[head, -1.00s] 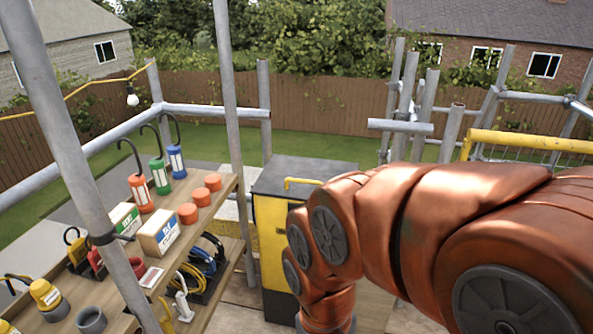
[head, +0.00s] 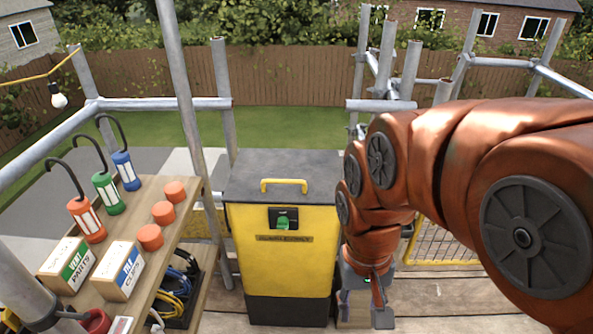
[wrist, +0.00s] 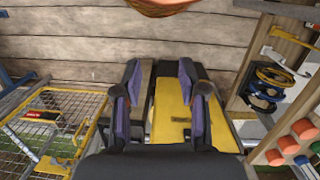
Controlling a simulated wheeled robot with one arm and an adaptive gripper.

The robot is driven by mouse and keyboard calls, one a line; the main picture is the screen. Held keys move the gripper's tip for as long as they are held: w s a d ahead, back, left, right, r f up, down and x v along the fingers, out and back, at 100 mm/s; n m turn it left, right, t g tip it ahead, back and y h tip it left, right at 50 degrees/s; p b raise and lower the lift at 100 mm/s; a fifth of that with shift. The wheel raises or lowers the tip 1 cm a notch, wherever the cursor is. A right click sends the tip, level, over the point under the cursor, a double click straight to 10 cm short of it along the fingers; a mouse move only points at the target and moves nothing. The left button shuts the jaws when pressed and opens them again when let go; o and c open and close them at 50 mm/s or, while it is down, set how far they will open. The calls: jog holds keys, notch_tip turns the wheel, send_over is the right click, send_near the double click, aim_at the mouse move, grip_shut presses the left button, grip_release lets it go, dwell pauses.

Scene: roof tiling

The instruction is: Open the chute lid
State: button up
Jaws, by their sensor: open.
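The chute (head: 285,262) is a yellow box with a black base, standing in the middle of the head view. Its dark grey lid (head: 240,188) lies shut on top, with a yellow bar handle (head: 284,182) near the front edge. A black and green latch panel (head: 283,219) is on the front. My gripper (head: 365,305) hangs low, to the right of the chute, pointing down. In the wrist view my gripper (wrist: 160,78) is open and empty, its purple-padded fingers apart. The chute's yellow front (wrist: 172,105) shows beyond and between them.
A wooden shelf (head: 195,235) with lamps, boxes and orange caps stands left of the chute. Scaffold poles (head: 182,100) rise behind it. A yellow mesh barrier (head: 445,240) is at right. Plank floor (head: 440,295) is clear in front.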

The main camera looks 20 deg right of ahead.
jog(key=w+d+r+m+t+h+p, duration=0.15)
jog(key=w+m, duration=0.25)
jog(key=w, duration=0.4)
jog(key=w+d+r+m+y, duration=0.1)
jog(key=w+d+r+m, duration=0.15)
jog(key=w, duration=0.55)
jog(key=m+t+p, duration=0.2)
jog(key=m, duration=1.1)
send_near(288, 180)
jog(key=f, duration=0.1)
jog(key=shift+w+d+f+p, duration=0.1)
jog(key=shift+w+f+p, duration=0.25)
jog(key=shift+f, duration=0.9)
jog(key=shift+w+f+p, duration=0.2)
jog(key=shift+f+p, duration=0.4)
jog(key=shift+f, duration=0.65)
jog(key=shift+w+f+p, duration=0.25)
jog(key=shift+f+p, duration=0.2)
jog(key=shift+f, duration=0.8)
grip_shut()
